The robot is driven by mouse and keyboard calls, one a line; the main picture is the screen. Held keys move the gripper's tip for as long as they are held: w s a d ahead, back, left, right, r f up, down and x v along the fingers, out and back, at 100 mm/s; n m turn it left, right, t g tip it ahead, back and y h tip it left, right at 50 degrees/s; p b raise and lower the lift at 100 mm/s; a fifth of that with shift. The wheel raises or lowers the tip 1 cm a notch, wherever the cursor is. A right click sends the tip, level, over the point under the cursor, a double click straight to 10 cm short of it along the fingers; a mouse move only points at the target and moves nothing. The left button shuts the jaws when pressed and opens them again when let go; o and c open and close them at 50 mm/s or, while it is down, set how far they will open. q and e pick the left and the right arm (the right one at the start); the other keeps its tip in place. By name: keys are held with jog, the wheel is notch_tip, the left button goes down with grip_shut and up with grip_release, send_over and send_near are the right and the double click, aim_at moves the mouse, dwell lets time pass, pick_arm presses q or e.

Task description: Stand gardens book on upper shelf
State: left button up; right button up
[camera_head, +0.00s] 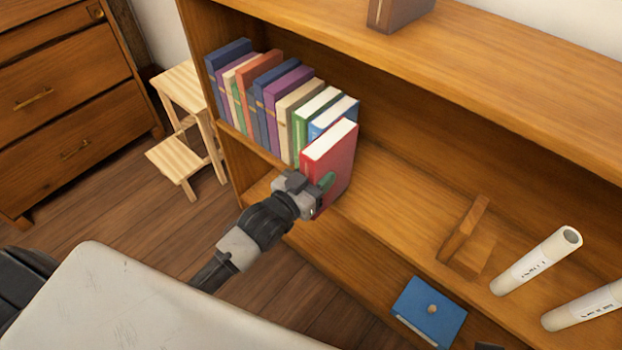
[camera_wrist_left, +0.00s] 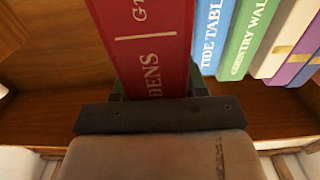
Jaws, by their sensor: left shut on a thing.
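The red gardens book (camera_head: 338,170) is upright at the right end of the row of books, with its spine toward me. My left gripper (camera_head: 318,192) is shut on its spine side.
Several books (camera_head: 262,95) fill the shelf's left end. A wooden bookend (camera_head: 467,238) and two white rolled tubes (camera_head: 537,262) are to the right, with bare board between. A blue book (camera_head: 430,308) lies lower down. A brown box (camera_head: 398,12) is on top. A step stool (camera_head: 180,125) stands left.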

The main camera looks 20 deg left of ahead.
pick_arm(q)
jog(key=shift+x, duration=1.05)
jog(key=shift+w+a+f, duration=0.1)
jog(key=shift+w+a, duration=0.1)
jog(key=shift+a, duration=0.25)
jog(key=shift+w+a+f, duration=0.1)
jog(key=shift+w+a, duration=0.1)
jog(key=shift+a, duration=0.25)
